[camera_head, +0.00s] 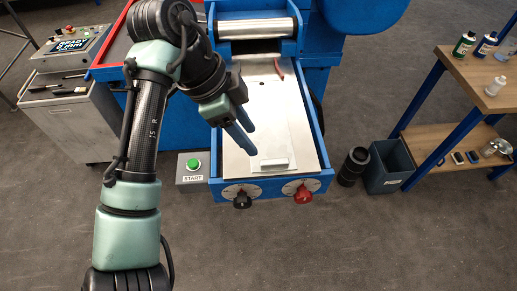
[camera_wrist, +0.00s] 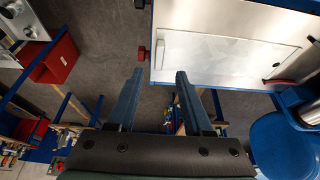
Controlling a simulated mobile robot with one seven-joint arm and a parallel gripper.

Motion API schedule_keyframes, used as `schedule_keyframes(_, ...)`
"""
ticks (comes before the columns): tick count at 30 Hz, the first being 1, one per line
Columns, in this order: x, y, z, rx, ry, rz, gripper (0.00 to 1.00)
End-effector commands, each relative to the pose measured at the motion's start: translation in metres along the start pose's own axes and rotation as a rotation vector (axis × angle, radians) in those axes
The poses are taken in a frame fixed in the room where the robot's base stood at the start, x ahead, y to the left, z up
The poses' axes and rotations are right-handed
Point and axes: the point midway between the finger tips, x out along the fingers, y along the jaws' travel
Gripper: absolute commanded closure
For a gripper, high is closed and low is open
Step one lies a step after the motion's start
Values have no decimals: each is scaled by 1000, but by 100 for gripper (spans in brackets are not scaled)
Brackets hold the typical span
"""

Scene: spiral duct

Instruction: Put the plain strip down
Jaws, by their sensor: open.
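The plain strip (camera_head: 272,125) is a pale, flat metal sheet lying on the bed of the blue machine (camera_head: 318,150). A small white block or handle (camera_head: 274,164) sits at its near end. In the wrist view the strip (camera_wrist: 225,55) lies flat on the bed, with the white block (camera_wrist: 161,53) at its left end. My gripper (camera_head: 251,139) is above the bed's left part, beside the strip. Its blue fingers (camera_wrist: 160,73) are spread with nothing between them. The wrist view shows the fingertips apart from the white block.
A red curved object (camera_head: 279,68) lies near the rollers (camera_head: 256,28). Black (camera_head: 242,199) and red (camera_head: 303,195) knobs are on the bed's front. A green START button box (camera_head: 193,168) stands left; a bin (camera_head: 390,166) and wooden bench (camera_head: 480,75) stand right.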

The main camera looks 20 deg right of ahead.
Motion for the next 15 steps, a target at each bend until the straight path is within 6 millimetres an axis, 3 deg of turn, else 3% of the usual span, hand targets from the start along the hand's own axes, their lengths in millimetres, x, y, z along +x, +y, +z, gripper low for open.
schedule_keyframes(6,-22,0,0,-1,-1,0,49)
schedule_keyframes(15,-25,-1,-1,-2,1,-5,49)
